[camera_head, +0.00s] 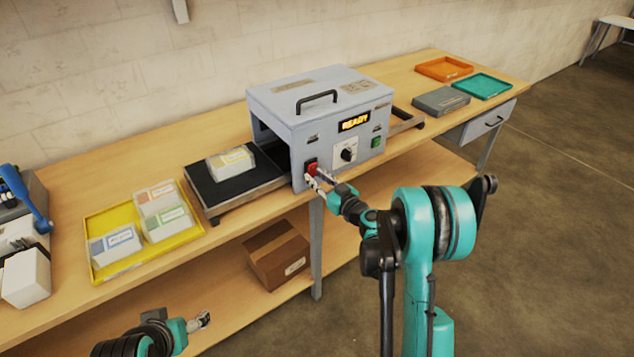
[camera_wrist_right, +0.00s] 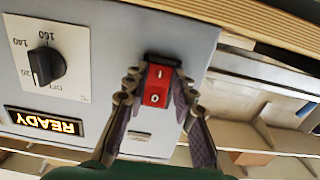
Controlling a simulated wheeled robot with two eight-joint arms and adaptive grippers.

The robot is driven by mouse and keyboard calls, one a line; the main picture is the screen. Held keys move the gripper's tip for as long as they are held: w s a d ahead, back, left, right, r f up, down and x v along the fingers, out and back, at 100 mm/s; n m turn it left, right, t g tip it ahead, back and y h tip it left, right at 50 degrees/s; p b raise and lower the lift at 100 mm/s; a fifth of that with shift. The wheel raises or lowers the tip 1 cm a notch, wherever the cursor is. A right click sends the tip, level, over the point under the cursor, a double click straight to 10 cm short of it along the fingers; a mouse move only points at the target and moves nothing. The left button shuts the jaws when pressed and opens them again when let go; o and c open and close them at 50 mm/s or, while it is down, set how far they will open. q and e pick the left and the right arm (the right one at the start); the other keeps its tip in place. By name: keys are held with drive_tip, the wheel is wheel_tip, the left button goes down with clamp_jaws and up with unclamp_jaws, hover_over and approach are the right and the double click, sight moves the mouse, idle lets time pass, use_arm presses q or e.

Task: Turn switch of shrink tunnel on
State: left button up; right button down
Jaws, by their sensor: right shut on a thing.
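The shrink tunnel (camera_head: 325,115) is a light grey box on the wooden bench, with an amber lit READY display (camera_head: 354,121) on its front. Its red rocker switch (camera_head: 312,167) is at the lower left of the front panel. The wrist view shows the switch (camera_wrist_right: 154,88) upside down, with its two marks between my fingertips. My right gripper (camera_head: 317,180) is shut on the switch, one finger at each side. In the wrist view the right gripper (camera_wrist_right: 159,84) covers the switch's side edges. My left gripper (camera_head: 201,321) hangs low at the bottom left, away from the tunnel; its jaws are unclear.
A black dial (camera_head: 348,154) and a green button (camera_head: 376,142) sit right of the switch. A pack (camera_head: 230,161) lies on the black infeed belt (camera_head: 205,185). A yellow tray (camera_head: 105,220) holds several packs. A cardboard box (camera_head: 277,255) stands on the lower shelf.

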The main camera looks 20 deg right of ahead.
drive_tip(key=c, duration=1.2)
unclamp_jaws()
drive_tip(key=v, duration=1.2)
drive_tip(key=shift+r, duration=0.1)
